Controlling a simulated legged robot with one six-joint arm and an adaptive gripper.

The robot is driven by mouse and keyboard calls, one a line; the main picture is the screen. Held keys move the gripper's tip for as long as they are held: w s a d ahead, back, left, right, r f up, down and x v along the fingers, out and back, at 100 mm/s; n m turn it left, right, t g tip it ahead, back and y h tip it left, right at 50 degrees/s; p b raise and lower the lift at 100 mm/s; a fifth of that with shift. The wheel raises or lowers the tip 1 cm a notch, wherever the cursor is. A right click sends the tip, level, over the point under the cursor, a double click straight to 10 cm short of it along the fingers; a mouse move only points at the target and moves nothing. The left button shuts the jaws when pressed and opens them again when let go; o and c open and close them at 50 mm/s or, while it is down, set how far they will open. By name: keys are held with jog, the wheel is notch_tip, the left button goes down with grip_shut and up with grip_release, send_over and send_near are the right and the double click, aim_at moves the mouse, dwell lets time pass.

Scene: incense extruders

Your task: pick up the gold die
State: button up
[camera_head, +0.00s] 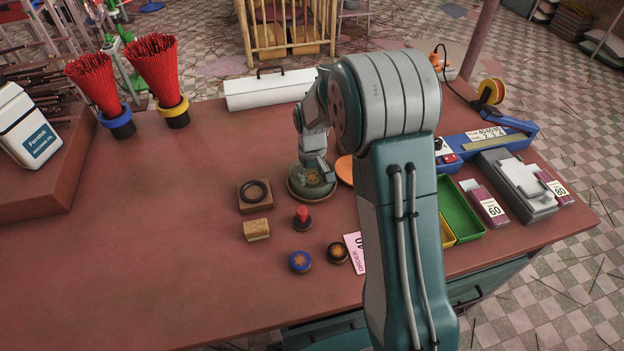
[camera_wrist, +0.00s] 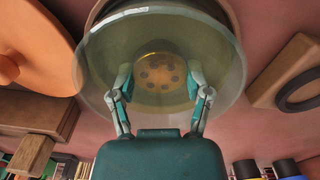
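The gold die (camera_wrist: 160,72) is a round disc with several dark holes. It lies inside a greenish glass bowl (camera_wrist: 95,75), and in the head view it shows as a gold patterned spot (camera_head: 313,175) in the bowl (camera_head: 296,188). My gripper (camera_wrist: 160,78) is open above the bowl, with one finger on each side of the die in the wrist view. A gap shows between each finger and the die's edge. In the head view my gripper (camera_head: 316,166) points down over the bowl and partly hides it.
An orange lid (camera_wrist: 30,45) is beside the bowl. A wooden block with a black ring (camera_head: 242,203), a red-topped stamp (camera_head: 303,217), a cork block (camera_head: 257,230) and two small round pieces, one blue (camera_head: 300,263), stand nearby. The table's left middle (camera_head: 150,240) is clear.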

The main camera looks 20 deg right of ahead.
aim_at(312, 176)
jog(key=shift+r, duration=0.1)
jog(key=shift+r, duration=0.25)
notch_tip(312, 176, up, 2)
jog(key=shift+r, duration=0.25)
jog(key=s+r, duration=0.9)
jog(key=s, duration=0.5)
jog(key=shift+r, duration=0.4)
